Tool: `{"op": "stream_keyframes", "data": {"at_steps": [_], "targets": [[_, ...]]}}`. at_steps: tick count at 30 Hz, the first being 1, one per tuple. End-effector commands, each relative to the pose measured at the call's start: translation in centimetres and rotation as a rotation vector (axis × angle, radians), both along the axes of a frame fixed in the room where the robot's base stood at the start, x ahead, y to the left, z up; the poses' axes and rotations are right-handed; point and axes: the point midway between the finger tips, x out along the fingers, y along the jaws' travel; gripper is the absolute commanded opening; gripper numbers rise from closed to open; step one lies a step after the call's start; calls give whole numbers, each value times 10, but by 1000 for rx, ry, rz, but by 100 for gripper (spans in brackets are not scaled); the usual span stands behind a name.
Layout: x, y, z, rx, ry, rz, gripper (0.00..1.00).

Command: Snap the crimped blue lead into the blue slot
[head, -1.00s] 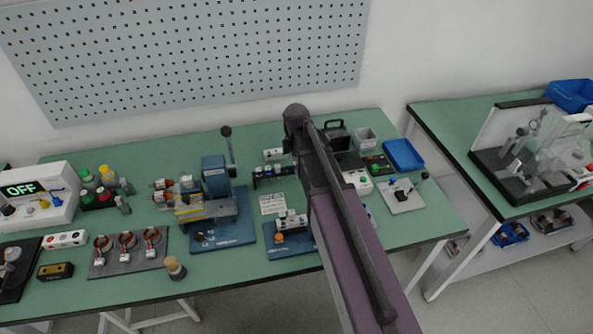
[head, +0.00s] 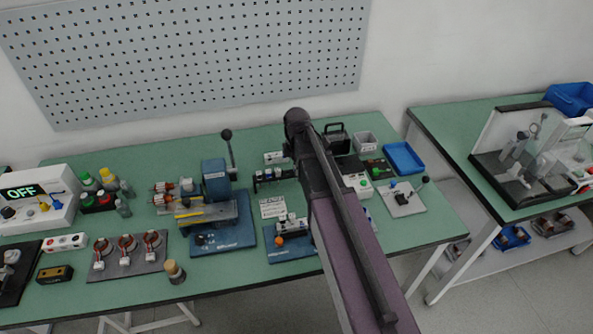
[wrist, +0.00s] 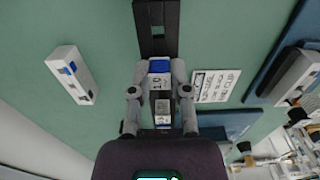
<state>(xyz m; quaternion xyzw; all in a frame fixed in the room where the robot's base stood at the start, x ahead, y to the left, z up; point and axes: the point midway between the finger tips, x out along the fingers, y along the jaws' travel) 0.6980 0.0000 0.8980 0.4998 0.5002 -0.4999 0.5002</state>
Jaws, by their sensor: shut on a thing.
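In the wrist view my gripper (wrist: 159,72) is shut on a small white block with a blue top, taken as the blue lead (wrist: 160,67). One finger is on each side of it. It is over or at the near end of a dark rack (wrist: 155,22); I cannot tell whether it touches the rack. Another small pale labelled piece (wrist: 162,108) shows between the fingers, nearer my wrist. In the head view my arm hides the gripper and the lead. The rack also shows there (head: 268,176). I cannot make out the blue slot for certain.
A white box with a blue patch (wrist: 73,75) lies left of the gripper in the wrist view, and a printed card (wrist: 214,86) lies right. In the head view, a blue press (head: 215,175) stands left of the rack and a blue tray (head: 404,157) stands right of my arm.

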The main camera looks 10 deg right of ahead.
Motion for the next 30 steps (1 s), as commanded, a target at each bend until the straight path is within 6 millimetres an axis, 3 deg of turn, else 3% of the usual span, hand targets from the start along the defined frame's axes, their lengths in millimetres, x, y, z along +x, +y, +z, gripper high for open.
{"op": "stream_keyframes", "data": {"at_steps": [30], "targets": [[0, -1, 44, 0, 0, -1, 0]]}}
